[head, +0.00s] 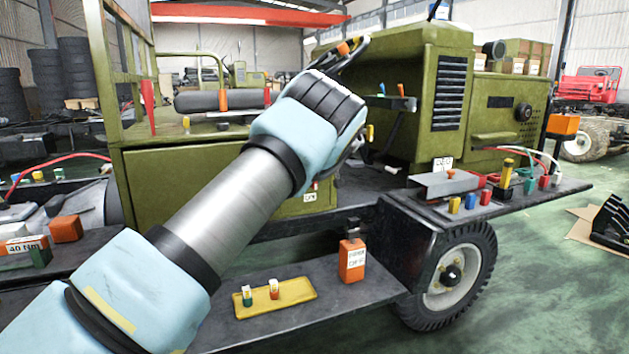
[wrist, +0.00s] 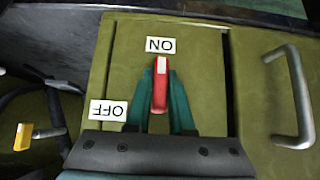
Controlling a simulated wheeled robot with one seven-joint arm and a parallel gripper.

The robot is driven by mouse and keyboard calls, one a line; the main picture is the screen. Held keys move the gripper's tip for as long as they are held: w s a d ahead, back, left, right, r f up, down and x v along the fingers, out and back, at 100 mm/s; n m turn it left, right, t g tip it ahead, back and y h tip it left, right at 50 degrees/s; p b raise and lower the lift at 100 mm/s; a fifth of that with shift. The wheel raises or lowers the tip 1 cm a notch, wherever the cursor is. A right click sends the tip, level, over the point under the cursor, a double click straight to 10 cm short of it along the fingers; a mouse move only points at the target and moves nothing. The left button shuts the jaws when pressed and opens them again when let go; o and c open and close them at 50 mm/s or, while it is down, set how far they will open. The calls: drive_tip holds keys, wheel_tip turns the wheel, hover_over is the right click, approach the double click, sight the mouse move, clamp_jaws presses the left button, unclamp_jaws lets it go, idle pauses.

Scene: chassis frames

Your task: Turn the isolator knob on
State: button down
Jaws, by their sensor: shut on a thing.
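The isolator knob (wrist: 160,88) is a red bar with a white end, set on an olive panel (wrist: 205,85) in the wrist view. Its white end points at the ON label (wrist: 160,45). The OFF label (wrist: 109,110) is to the left of the knob. In the head view my arm hides the knob and the fingers; part of a white label (head: 310,197) shows below my wrist on the olive truck.
A grey handle (wrist: 292,98) stands out from the panel at the right. A yellow-ended lever (wrist: 24,137) is at the left. In the head view, a low shelf holds a yellow tray (head: 290,300) and an orange bottle (head: 352,262). A cluttered black ledge (head: 540,187) is at the right.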

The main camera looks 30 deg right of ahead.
drive_tip(key=c, duration=0.8)
unclamp_jaws()
drive_tip(key=shift+s+r, duration=0.35)
drive_tip(key=shift+s, duration=0.05)
drive_tip(key=b+v, duration=0.2)
drive_tip(key=v, duration=0.7)
drive_tip(key=shift+s+r, duration=0.2)
drive_tip(key=shift+r, duration=0.1)
drive_tip(key=shift+a, duration=0.1)
